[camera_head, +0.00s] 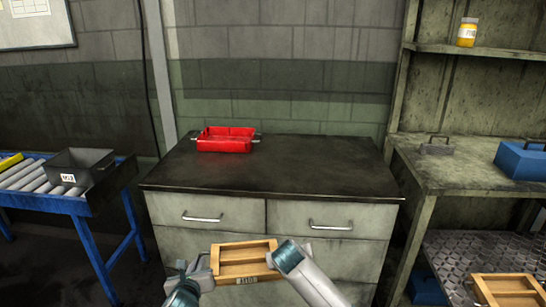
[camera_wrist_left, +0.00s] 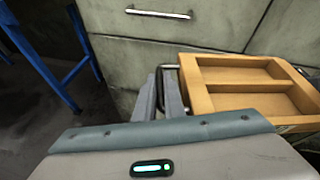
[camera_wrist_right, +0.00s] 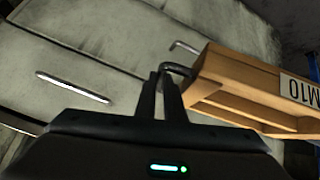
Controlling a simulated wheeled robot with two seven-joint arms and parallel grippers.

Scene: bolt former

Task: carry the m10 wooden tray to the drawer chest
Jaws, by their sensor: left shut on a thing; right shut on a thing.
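The M10 wooden tray (camera_head: 245,259) is held in front of the drawer chest (camera_head: 310,170), below its top. It has two visible empty compartments, metal end handles and an M10 label, which reads clearly in the right wrist view (camera_wrist_right: 225,75). My left gripper (camera_head: 202,264) is shut on the tray's left handle; its fingers show closely in the left wrist view (camera_wrist_left: 166,85). My right gripper (camera_wrist_right: 165,85) is shut on the handle at the other end. In the head view my right arm covers that end. The chest has a dark top and pale drawers with bar handles.
A red tray (camera_head: 226,143) stands on the chest's back left; the rest of its top is clear. A roller conveyor (camera_head: 60,200) with a dark bin (camera_head: 82,168) is left. A shelf unit (camera_head: 450,175) with a blue box (camera_head: 522,160) and another wooden tray (camera_head: 508,278) is right.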

